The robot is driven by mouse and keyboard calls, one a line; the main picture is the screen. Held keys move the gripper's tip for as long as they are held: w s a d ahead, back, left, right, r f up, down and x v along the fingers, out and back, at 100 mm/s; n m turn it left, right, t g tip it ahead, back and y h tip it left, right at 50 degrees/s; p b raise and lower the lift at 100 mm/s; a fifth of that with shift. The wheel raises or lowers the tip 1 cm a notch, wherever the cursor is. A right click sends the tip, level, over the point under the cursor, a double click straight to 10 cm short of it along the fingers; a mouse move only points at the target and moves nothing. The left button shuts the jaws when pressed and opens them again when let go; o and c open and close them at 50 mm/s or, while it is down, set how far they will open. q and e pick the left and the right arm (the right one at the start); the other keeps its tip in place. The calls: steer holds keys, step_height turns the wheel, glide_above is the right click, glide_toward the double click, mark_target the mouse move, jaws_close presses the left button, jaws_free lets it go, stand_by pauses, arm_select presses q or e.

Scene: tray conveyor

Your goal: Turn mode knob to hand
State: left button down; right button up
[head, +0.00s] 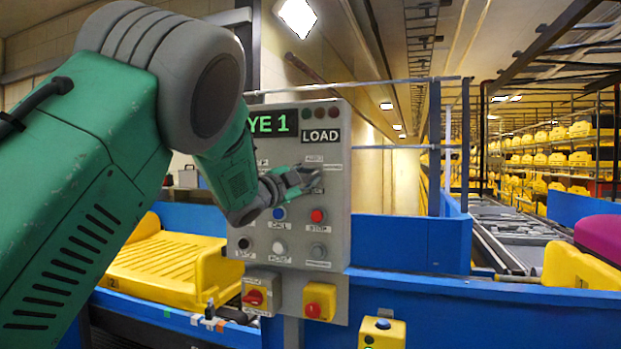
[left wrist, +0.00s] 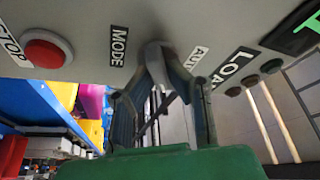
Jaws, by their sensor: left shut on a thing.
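The grey control panel (head: 336,225) stands upright in front of me. My left gripper (head: 306,179) reaches its upper right part, just below the LOAD sign (head: 320,136). In the left wrist view the grey mode knob (left wrist: 156,48) sits between the MODE label (left wrist: 118,45) and a partly hidden label reading "AU" (left wrist: 196,57). The left gripper's fingertips (left wrist: 161,68) are shut on this knob. The fingers hide part of the knob, and I cannot tell its exact pointer direction. My right gripper is in neither view.
Below are a blue button (head: 279,213), a red stop button (head: 318,215), a red rotary switch (head: 253,297) and a yellow-boxed red button (head: 314,310). A blue conveyor wall (head: 400,243) runs behind the panel. A yellow tray (head: 165,262) lies at left.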

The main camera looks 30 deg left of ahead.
arm_select(q)
steer(key=shift+f, duration=0.4)
steer(key=c, duration=1.6)
jaws_free()
steer(key=shift+o, duration=0.2)
steer(key=shift+w+r, duration=0.1)
steer(key=shift+a+r, duration=0.1)
steer(key=shift+r, duration=0.05)
steer(key=v, duration=1.2)
